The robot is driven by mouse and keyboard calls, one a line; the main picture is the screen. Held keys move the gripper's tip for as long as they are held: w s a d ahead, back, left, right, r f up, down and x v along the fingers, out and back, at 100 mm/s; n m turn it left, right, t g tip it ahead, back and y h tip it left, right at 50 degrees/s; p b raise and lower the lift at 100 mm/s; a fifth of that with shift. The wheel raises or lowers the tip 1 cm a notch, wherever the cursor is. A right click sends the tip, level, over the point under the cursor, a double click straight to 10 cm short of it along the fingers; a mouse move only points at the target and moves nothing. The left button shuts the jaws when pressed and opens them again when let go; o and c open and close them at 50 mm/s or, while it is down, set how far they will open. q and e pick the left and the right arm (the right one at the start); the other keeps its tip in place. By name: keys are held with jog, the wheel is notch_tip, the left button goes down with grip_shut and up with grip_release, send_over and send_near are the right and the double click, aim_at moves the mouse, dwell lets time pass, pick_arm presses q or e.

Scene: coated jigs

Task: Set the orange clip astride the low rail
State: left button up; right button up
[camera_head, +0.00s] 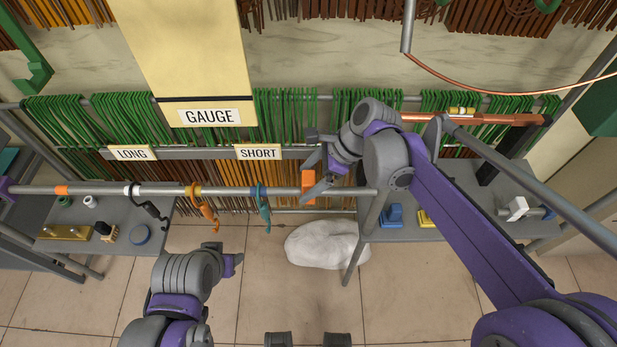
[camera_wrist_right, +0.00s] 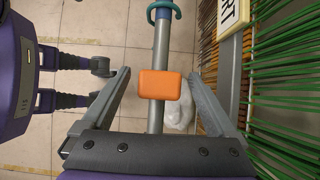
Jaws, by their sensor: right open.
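The orange clip (camera_head: 308,186) sits on the grey horizontal rail (camera_head: 345,192). In the right wrist view the clip (camera_wrist_right: 159,85) lies across the top of the rail (camera_wrist_right: 161,45); its underside is hidden. My right gripper (camera_head: 318,176) is at the clip. In its wrist view the open fingers (camera_wrist_right: 158,74) stand on either side of the clip, with a clear gap to each. My left gripper (camera_head: 232,264) is below the rail, away from the clip, and its finger opening is too small to make out.
On the same rail hang a teal hook (camera_head: 262,205), a yellow-orange hook (camera_head: 202,205) and a black-and-white hook (camera_head: 140,198). Shelves with small parts flank the rail. A white sack (camera_head: 325,243) lies on the floor. Green rods hang behind the SHORT sign (camera_head: 258,153).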

jog(key=v, duration=1.1)
jog(key=s+d+f+n+t+h+p, duration=0.1)
jog(key=s+d+f+n+t+h, duration=0.1)
jog(key=s+d+f+n, duration=0.3)
jog(key=s+d+f+n+t+h+p, duration=0.1)
jog(key=s+d+f+n+t+h, duration=0.2)
jog(key=s+d+f+n, duration=0.3)
jog(key=shift+s+d+f+n+h+p, duration=0.35)
jog(key=shift+s+n+h, duration=0.45)
jog(key=shift+s+n, duration=2.15)
jog(key=shift+w+n, duration=0.55)
jog(key=shift+w, duration=0.05)
